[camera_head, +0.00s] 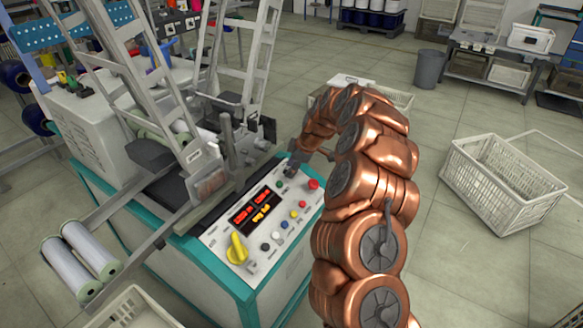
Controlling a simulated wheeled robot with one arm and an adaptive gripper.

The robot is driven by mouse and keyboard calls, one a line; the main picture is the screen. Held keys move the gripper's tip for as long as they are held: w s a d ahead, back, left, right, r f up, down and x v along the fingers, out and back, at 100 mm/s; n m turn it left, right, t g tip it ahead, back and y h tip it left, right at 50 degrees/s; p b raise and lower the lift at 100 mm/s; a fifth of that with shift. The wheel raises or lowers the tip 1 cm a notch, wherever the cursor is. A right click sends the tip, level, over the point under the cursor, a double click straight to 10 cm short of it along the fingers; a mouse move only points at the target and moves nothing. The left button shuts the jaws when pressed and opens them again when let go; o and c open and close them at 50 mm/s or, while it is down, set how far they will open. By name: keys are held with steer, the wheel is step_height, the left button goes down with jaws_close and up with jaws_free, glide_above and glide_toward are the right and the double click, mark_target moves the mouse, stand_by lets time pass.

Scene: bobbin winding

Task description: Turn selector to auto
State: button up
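The control panel (222,238) sits on top of the teal-edged winding machine. A large yellow rotary knob (237,249) stands at its near left end. A dark round knob or button (265,247) is to the right of it, in a row with several coloured buttons. Labels are too small to read, so I cannot tell which control is the selector or its setting. My gripper (291,170) is at the far end of the panel, beside a small green button (281,185). It is small and dark; its fingertips and anything between them cannot be made out.
A red mushroom button (314,184) is close to my gripper. Lit displays (254,207) show red and yellow digits. Metal posts (229,140) and a frame rise left of the panel. White rolls (92,248) lie at the near left. A white crate (500,184) stands on the floor at right.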

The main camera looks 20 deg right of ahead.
steer(key=shift+w+a+f, duration=0.1)
steer(key=shift+f, duration=0.2)
jaws_close()
